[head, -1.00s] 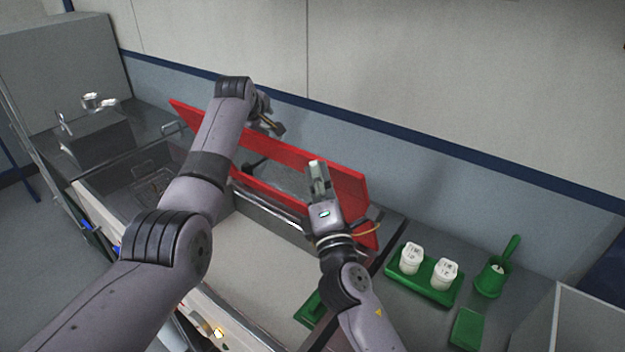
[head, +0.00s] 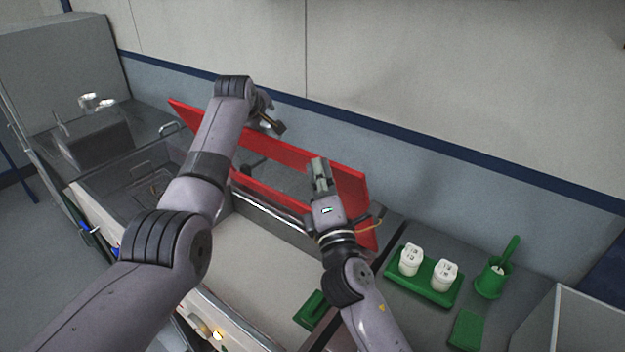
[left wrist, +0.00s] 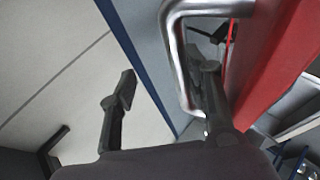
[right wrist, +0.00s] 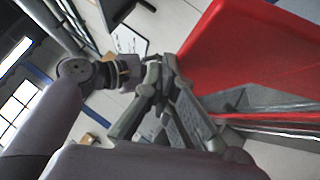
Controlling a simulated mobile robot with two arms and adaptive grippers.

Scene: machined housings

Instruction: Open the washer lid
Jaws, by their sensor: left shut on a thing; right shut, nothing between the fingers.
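The red washer lid (head: 290,152) stands raised and tilted at the back of the open washer basin (head: 255,245). My left gripper (head: 268,122) is at the lid's upper edge, partly hidden by my left arm. My right gripper (head: 319,170) is shut and empty in front of the lid's right part. In the right wrist view its fingertips (right wrist: 160,68) are together just beside the red lid (right wrist: 250,55); contact is unclear.
A green tray (head: 428,285) with two white containers stands on the right counter. A green cup with a handle (head: 492,280) and a green block (head: 466,328) are near it. A grey box (head: 92,140) stands at left. The wall is close behind the lid.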

